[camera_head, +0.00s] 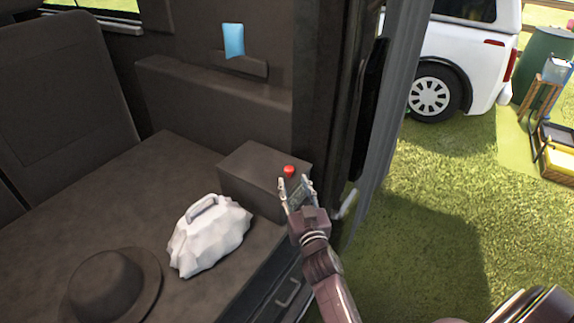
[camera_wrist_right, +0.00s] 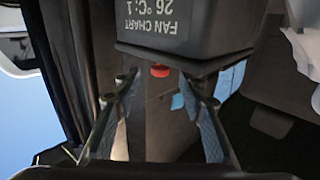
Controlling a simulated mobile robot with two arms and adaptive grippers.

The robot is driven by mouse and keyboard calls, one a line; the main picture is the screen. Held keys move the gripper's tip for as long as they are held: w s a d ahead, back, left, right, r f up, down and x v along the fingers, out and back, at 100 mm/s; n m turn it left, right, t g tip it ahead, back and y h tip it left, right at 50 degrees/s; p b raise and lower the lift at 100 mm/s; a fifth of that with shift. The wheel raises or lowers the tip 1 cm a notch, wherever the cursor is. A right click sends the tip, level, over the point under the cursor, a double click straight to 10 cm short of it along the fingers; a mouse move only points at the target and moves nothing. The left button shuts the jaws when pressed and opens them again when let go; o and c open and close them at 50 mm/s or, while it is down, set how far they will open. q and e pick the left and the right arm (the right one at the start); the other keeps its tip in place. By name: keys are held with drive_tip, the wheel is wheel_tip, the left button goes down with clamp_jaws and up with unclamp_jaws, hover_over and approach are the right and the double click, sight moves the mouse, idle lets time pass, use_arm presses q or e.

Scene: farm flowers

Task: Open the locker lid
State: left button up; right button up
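The locker (camera_head: 245,180) is a dark box at the back of the seat, beside the door frame. Its flat top looks closed. A red knob (camera_head: 289,171) sits on top near its right end. My right gripper (camera_head: 296,182) is open and empty, with its fingertips close to the knob. In the right wrist view the red knob (camera_wrist_right: 160,71) shows between and beyond the spread fingers, below a dark box face with upside-down print (camera_wrist_right: 155,15). I cannot tell whether a finger touches the knob. My left gripper is not in view.
A white bundle with a handle (camera_head: 208,240) and a dark hat (camera_head: 110,285) lie on the dark seat surface (camera_head: 150,185). The door frame (camera_head: 330,90) stands close to the right of the locker. Grass and a white vehicle (camera_head: 465,60) are outside.

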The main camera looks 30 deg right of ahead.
sight(290, 173)
drive_tip(key=shift+w+d+r, duration=0.1)
drive_tip(key=shift+w+r, duration=0.1)
drive_tip(key=shift+w, duration=0.3)
drive_tip(key=x, duration=0.4)
drive_tip(key=shift+w, duration=0.2)
drive_tip(key=shift+w+d, duration=0.15)
drive_tip(key=shift+w, duration=0.35)
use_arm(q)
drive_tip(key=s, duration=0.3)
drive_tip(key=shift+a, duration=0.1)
use_arm(e)
clamp_jaws()
